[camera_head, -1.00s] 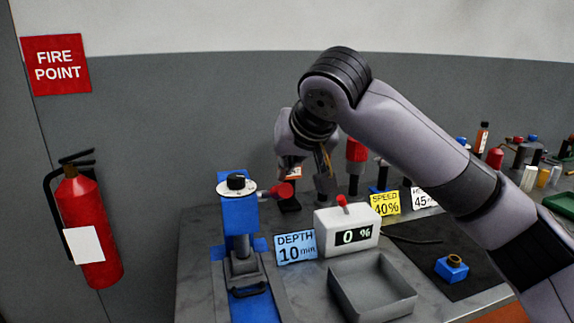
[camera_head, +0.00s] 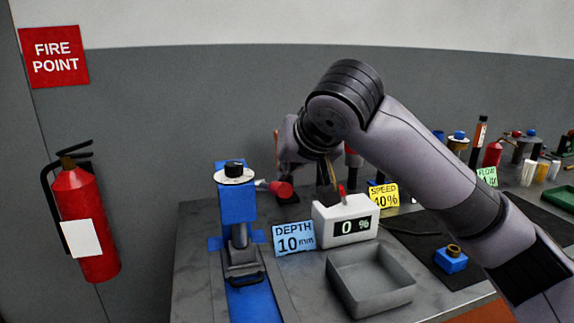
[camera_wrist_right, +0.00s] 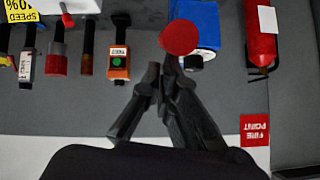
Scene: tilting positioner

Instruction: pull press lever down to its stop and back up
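The blue press (camera_head: 236,208) stands at the left end of the bench. Its lever sticks out to the right and ends in a red knob (camera_head: 283,189). The grey counter box (camera_head: 345,219) beside it reads 0 %. My right gripper (camera_wrist_right: 162,72) has its two fingertips close together and looks shut on nothing. In the wrist view the red knob (camera_wrist_right: 180,37) is just beyond the fingertips, not between them; I cannot tell if they touch. In the head view my right arm mostly hides the gripper. My left gripper is not in view.
A blue depth card (camera_head: 294,239), a yellow speed card (camera_head: 384,196) and a grey tray (camera_head: 370,281) stand near the press. A blue block (camera_head: 451,259) lies on a dark mat. Bottles and tools line the back. A fire extinguisher (camera_head: 84,215) hangs left.

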